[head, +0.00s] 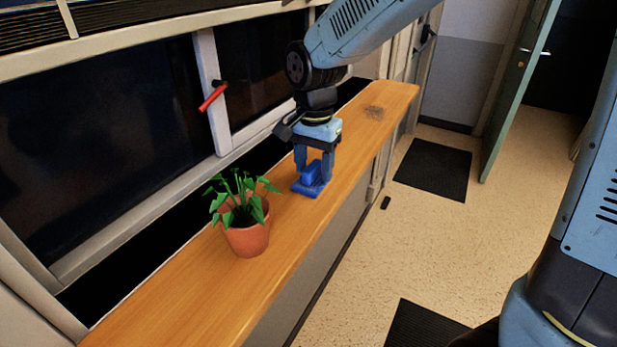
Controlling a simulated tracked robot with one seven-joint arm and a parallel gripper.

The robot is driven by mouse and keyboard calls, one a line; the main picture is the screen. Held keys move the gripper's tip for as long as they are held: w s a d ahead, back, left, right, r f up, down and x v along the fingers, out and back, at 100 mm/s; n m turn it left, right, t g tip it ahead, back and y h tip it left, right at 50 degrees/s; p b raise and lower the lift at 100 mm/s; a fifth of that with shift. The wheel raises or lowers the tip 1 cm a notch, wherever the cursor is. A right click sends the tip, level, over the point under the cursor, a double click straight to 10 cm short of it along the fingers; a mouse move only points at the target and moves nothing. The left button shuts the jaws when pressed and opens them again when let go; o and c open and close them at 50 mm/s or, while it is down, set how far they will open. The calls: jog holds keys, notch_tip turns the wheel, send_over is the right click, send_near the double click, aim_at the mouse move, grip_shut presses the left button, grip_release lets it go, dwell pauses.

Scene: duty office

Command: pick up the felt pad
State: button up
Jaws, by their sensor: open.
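The felt pad appears to be the small blue item (308,188) on the wooden window ledge, with a flat base and a raised middle part. My gripper (314,172) points down right over it, with its fingers open on either side of the raised part. Whether the fingers touch it cannot be told from this view. The pad looks to be resting on the ledge. Part of its upper side is hidden by my gripper.
A potted plant (247,238) in a terracotta pot stands on the ledge (195,295) close to the left of the pad. A dark smudge (374,112) marks the ledge's far end. The window frame (213,90) with a red handle (213,96) runs behind.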

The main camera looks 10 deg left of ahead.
aim_at(314, 164)
grip_shut()
dwell(0.5)
jog(key=shift+r, duration=0.45)
notch_tip(314, 164, up, 3)
jog(key=shift+s+f, duration=0.15)
jog(key=s+d+r, duration=0.3)
jog(key=s+r, duration=0.6)
jog(key=s, duration=0.4)
jog(key=shift+s+r, duration=0.2)
jog(key=shift+s, duration=0.05)
